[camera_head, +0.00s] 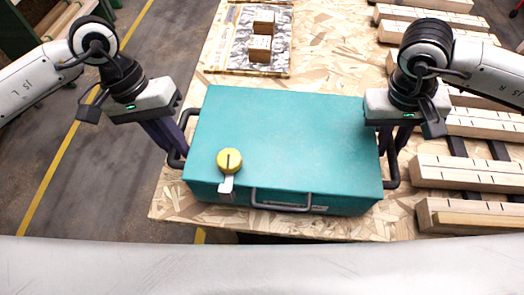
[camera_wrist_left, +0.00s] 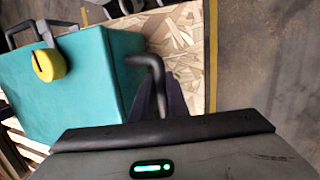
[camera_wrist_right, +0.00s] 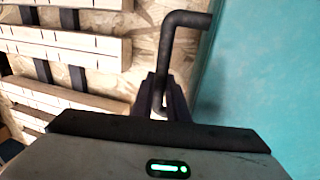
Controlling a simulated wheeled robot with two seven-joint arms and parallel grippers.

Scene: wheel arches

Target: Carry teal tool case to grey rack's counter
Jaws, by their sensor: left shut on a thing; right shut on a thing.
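The teal tool case (camera_head: 290,140) lies flat over a chipboard table top (camera_head: 335,55), with a handle on its front and a dark side handle at each end. A yellow round tag (camera_head: 229,160) sits on its front left edge. My left gripper (camera_head: 178,155) is shut on the case's left side handle, which also shows in the left wrist view (camera_wrist_left: 155,75). My right gripper (camera_head: 390,160) is shut on the right side handle, seen in the right wrist view (camera_wrist_right: 168,60). I cannot tell whether the case touches the table. No grey rack is recognisable.
A board with two wooden blocks (camera_head: 260,48) lies behind the case on the table. Slatted timber beams (camera_head: 470,172) fill the right side. A yellow floor line (camera_head: 62,160) crosses the open concrete floor at left.

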